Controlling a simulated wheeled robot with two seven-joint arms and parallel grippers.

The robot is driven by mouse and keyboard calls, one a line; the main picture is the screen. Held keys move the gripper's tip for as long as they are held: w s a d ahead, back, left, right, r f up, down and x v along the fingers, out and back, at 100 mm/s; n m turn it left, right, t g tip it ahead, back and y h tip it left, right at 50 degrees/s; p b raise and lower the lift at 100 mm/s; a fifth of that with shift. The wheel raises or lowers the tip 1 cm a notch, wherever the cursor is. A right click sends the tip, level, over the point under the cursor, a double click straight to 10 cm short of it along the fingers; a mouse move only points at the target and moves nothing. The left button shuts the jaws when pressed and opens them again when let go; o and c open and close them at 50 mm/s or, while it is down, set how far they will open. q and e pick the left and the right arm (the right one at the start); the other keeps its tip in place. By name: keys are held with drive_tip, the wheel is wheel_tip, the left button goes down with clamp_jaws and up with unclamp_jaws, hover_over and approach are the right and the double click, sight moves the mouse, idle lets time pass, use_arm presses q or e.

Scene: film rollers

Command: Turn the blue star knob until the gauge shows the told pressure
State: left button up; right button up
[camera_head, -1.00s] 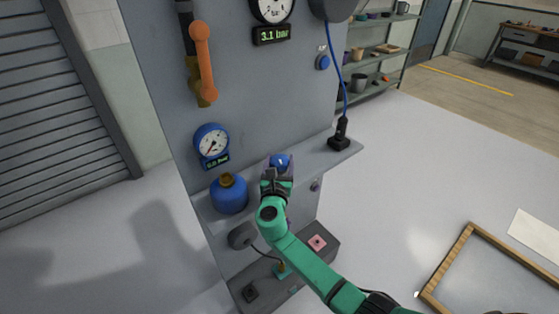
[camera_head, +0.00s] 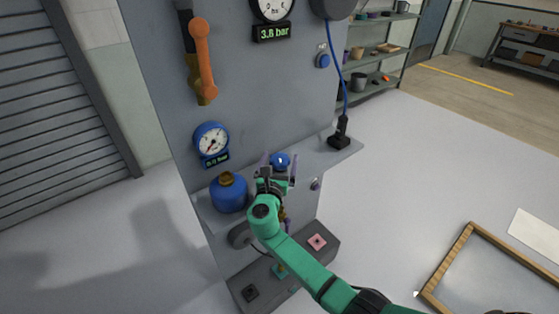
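The blue star knob (camera_head: 281,160) sits on the front of the grey panel, with part of it hidden by my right gripper. My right gripper (camera_head: 279,167) is open, its two fingers spread to the left and right of the knob with gaps visible. The white dial gauge (camera_head: 272,8) is cut off by the top edge. The green display (camera_head: 273,32) under it seems to read 3.8 bar. A smaller blue gauge (camera_head: 211,140) at the left has its own small display, too blurred to read surely. My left gripper is not in view.
A blue bottle (camera_head: 229,193) stands on the ledge left of my gripper. A black plug (camera_head: 340,135) with a blue cable stands at right. An orange lever (camera_head: 202,60) is above. A lower box (camera_head: 317,243) with buttons lies below my arm.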

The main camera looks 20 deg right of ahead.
drive_tip(key=v, duration=1.4)
drive_tip(key=shift+s+a+b, duration=0.2)
drive_tip(key=shift+s+b, duration=0.05)
drive_tip(key=shift+b, duration=0.1)
